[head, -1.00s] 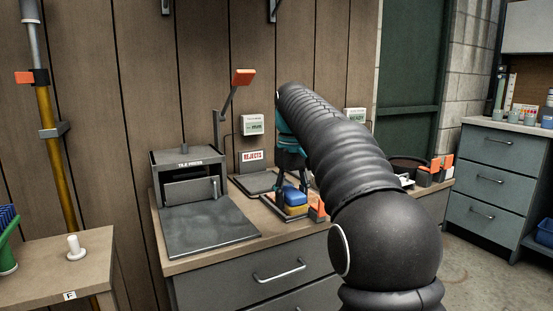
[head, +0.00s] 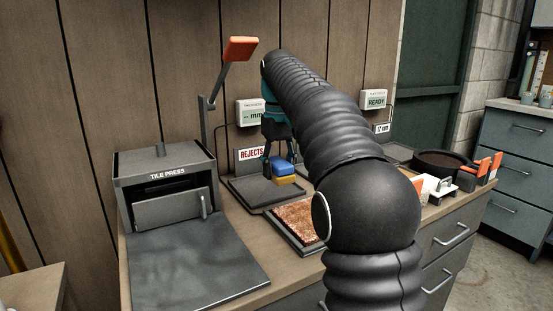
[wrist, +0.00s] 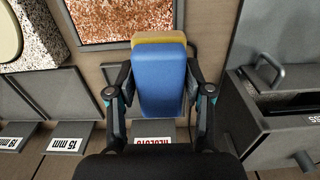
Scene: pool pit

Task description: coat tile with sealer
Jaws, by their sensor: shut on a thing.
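My gripper (head: 280,159) is shut on a sponge block (head: 284,172) with a blue upper part and a yellow lower part. The sponge block also shows in the wrist view (wrist: 160,85), between both fingers. In the head view it is at the dark plate by the REJECTS sign, just behind the tile; I cannot tell whether it touches the plate. The reddish-brown speckled tile (head: 298,217) lies in a dark-rimmed tray, its right part hidden by my arm. The tile also shows at the top of the wrist view (wrist: 115,20), apart from the sponge.
The tile press (head: 165,195) stands left on the bench. The REJECTS plate (head: 245,192) lies behind the tile, with an orange-headed lamp (head: 240,48) beside it. A dark round pan (head: 440,164) and a white-handled tool (head: 441,188) are at right.

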